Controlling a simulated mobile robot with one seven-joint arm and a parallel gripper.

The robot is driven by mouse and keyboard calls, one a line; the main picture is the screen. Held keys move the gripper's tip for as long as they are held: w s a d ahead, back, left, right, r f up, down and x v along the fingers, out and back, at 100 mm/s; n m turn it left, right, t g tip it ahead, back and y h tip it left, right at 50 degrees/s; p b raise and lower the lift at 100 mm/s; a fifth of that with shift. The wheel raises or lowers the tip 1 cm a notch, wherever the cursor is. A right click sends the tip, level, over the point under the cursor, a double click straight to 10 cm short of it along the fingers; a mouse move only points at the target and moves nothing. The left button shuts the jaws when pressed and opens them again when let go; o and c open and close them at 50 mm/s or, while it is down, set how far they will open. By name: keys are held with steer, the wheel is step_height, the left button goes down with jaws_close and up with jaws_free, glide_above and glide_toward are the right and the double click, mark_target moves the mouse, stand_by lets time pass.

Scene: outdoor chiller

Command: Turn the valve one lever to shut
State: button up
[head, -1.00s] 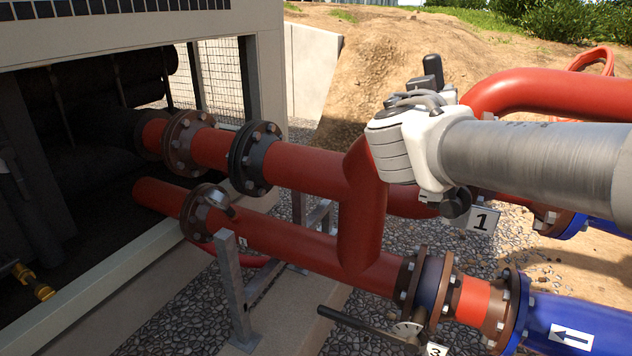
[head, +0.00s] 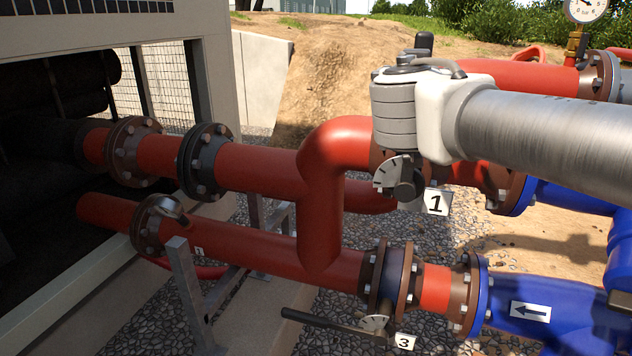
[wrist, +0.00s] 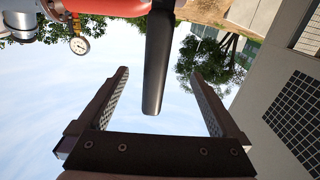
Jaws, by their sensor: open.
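Valve one shows in the head view by its pale dial (head: 390,174) and dark hub, beside the number 1 plate (head: 437,203) on the red pipework. My arm's wrist covers the part above the dial, so most of its lever is hidden there. In the wrist view a long black lever (wrist: 157,70) comes down from the red pipe at the top, its free end between my fingers. My gripper (wrist: 160,73) is open, with a finger on each side of the lever and a visible gap to both. In the head view my gripper is hidden behind my wrist.
Valve three's black lever (head: 322,321) sticks out left at the lower pipe, by its number 3 plate (head: 405,341). A pressure gauge (head: 586,8) stands at upper right. Flanged red pipes, blue pipes (head: 560,308) and a metal support post (head: 190,295) crowd the space. The chiller housing is at left.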

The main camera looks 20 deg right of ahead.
steer(key=v, duration=0.7)
stand_by(0.3)
steer(key=p+v, duration=0.3)
steer(key=v, duration=1.4)
steer(key=w+a+f+n+g+y, duration=0.1)
steer(key=a+f+n+g+y, duration=0.3)
steer(key=f, duration=0.8)
steer(key=w+d+f+n+g+y, duration=0.1)
steer(key=w+f+n+g+y, duration=0.15)
steer(key=f+g+y, duration=0.6)
step_height(320, 180, up, 23)
steer(key=t+h+p, duration=0.2)
steer(key=t+p, duration=0.1)
steer(key=p, duration=2.2)
steer(key=shift+s+a, duration=0.35)
steer(key=shift+s, duration=0.1)
